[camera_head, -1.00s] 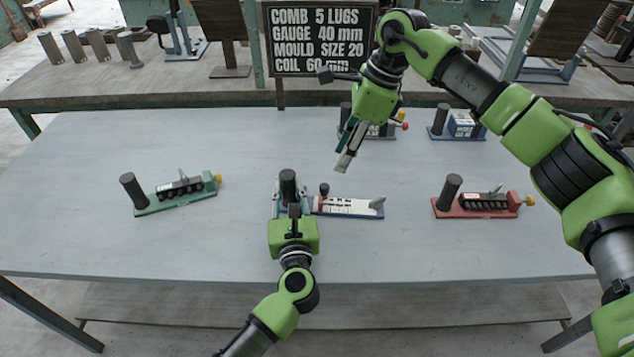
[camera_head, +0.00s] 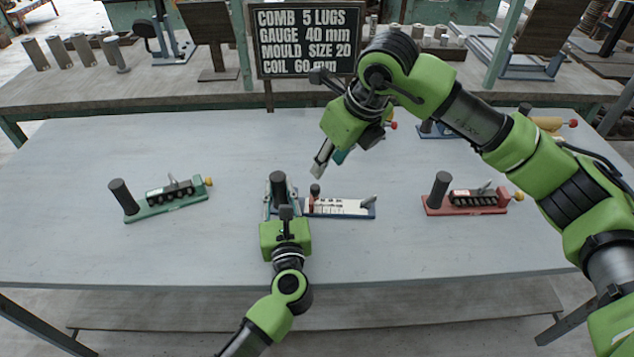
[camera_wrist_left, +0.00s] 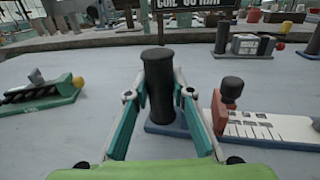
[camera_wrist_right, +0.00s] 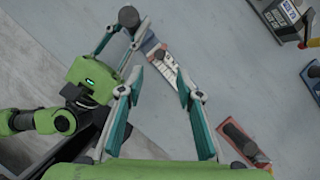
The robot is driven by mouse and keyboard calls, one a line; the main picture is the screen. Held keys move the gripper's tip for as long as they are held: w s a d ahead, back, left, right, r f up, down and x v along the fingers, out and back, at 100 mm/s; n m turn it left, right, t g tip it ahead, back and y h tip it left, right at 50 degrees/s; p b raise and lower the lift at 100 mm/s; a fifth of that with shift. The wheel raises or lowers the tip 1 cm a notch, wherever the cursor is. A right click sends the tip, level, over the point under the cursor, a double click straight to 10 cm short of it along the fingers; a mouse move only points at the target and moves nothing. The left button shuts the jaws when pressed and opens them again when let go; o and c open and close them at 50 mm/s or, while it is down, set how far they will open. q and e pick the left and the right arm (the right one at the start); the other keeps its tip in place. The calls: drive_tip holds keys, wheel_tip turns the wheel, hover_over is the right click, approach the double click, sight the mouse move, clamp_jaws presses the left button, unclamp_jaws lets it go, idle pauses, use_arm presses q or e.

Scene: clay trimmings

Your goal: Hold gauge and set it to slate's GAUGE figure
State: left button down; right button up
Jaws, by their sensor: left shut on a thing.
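The gauge has a white marked scale (camera_head: 343,206) on a blue base, a dark upright post (camera_head: 277,186) at its left end and a reddish-brown slider with a dark knob (camera_head: 315,190) near the scale's left end. My left gripper (camera_wrist_left: 160,104) is shut around the post, which stands upright between its fingers. My right gripper (camera_wrist_right: 158,92) is open and empty, above and behind the slider in the head view. The slate (camera_head: 306,42) reads COMB 5 LUGS, GAUGE 40 mm, MOULD SIZE 20, COIL 60 mm. The scale's figures are too small to read.
A green-based device (camera_head: 166,202) stands left of the gauge and a red-based one (camera_head: 465,203) stands right. Blue-based devices stand farther back, partly hidden by my right arm. The table's front middle is clear apart from my left arm.

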sight(316, 186)
drive_tip(key=x, duration=1)
drive_tip(key=shift+s+f, duration=0.1)
drive_tip(key=shift+f, duration=0.05)
drive_tip(key=shift+d, duration=0.1)
clamp_jaws()
